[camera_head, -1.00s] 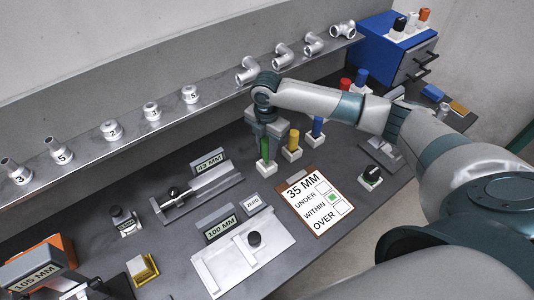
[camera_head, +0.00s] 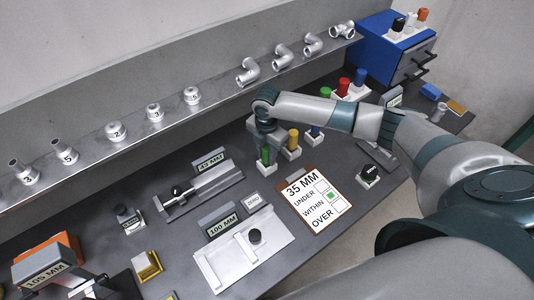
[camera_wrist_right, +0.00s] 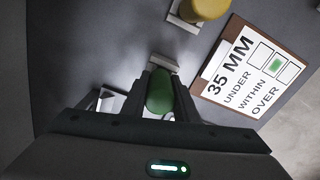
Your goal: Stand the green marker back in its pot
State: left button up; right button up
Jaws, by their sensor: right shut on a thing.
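The green marker (camera_head: 265,155) is upright between the fingers of my right gripper (camera_head: 264,147), which is shut on it. The wrist view shows the green marker (camera_wrist_right: 160,94) end-on between the two dark fingers. Part of a white square pot (camera_wrist_right: 163,63) shows just beyond the marker; the fingers hide most of it. I cannot tell how deep the marker sits in that pot. My left gripper is not in view.
A yellow marker (camera_head: 293,138) and a blue marker (camera_head: 315,131) stand in white pots close to the right. Behind are green (camera_head: 325,92), red (camera_head: 343,87) and blue ones. A clipboard (camera_head: 313,201) and a gauge plate (camera_head: 230,262) lie in front.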

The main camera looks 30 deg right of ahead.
aim_at(266, 146)
jog(key=shift+f, duration=0.25)
jog(key=o, duration=1.1)
jog(key=shift+c, duration=0.2)
jog(key=shift+b, duration=0.6)
jog(key=r+b, duration=0.1)
jog(key=r, duration=0.1)
jog(key=r+b, duration=0.2)
jog(key=shift+w+r, duration=0.2)
jog(key=shift+r, duration=0.15)
notch_tip(266, 146, up, 13)
jog(key=b, duration=0.3)
jog(key=shift+b, duration=0.3)
